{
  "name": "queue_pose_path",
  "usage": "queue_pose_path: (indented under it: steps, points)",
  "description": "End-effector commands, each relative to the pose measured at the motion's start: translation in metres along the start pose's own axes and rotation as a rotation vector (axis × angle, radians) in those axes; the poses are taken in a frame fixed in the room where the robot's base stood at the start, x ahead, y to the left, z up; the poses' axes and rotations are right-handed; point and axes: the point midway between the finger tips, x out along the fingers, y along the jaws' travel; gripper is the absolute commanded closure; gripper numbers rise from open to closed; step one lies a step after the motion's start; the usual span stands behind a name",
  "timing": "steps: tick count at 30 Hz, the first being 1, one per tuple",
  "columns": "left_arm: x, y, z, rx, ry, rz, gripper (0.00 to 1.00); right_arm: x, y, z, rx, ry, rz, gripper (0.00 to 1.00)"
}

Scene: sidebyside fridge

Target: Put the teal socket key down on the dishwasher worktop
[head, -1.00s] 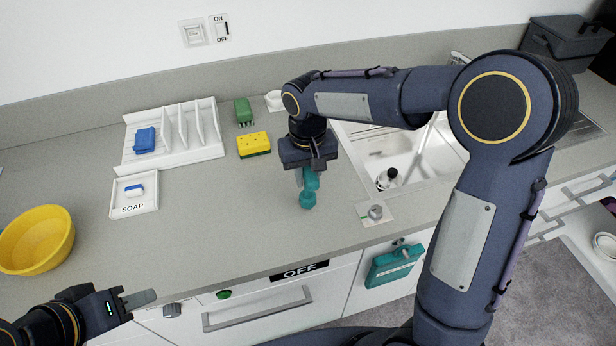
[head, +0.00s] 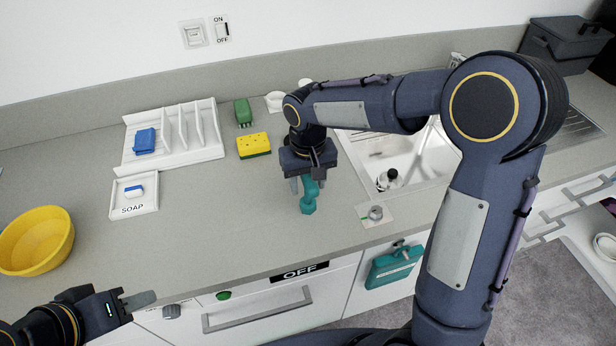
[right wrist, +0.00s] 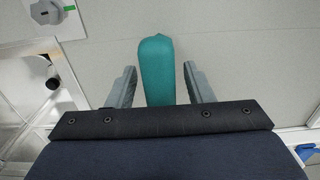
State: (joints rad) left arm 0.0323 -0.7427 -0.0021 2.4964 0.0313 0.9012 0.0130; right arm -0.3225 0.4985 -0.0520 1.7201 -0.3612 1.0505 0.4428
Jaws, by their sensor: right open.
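The teal socket key (head: 309,196) is on the grey worktop (head: 235,215), left of the sink, below my right gripper (head: 307,184). In the right wrist view the teal socket key (right wrist: 156,70) lies between the two grey fingers of my right gripper (right wrist: 158,86), with a gap on each side. That gripper is open around it. The key's upper end is partly hidden by the gripper in the head view. My left gripper (head: 139,300) is at the lower left, in front of the worktop edge and away from the key; its jaw opening is unclear.
A yellow sponge (head: 254,145), a green brush (head: 243,112), a white rack (head: 185,150) and a soap tray (head: 134,207) stand to the left. A yellow bowl (head: 36,240) is far left. The sink (head: 420,155) and a knob (head: 376,213) are to the right.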

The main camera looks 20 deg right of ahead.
Motion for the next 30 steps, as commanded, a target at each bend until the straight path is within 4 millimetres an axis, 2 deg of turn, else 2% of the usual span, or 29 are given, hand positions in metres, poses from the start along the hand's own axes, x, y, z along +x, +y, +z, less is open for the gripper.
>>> queue_pose_path:
  steps: [5,18,24,30]
  points:
    - [-0.001,0.001,-0.001,0.0,0.0,0.0,0.64,-0.016,0.0,-0.001,0.0,0.006,-0.001,0.53]
    - [0.001,-0.001,0.001,0.0,0.0,0.0,0.64,-0.105,0.0,-0.001,0.0,0.004,-0.002,0.53]
    - [0.001,-0.001,0.001,0.0,0.0,0.0,0.64,-0.122,0.0,0.0,0.0,0.002,0.0,0.53]
    - [0.001,-0.001,0.001,0.0,0.0,0.0,0.64,-0.126,0.006,0.005,0.004,0.008,-0.013,0.53]
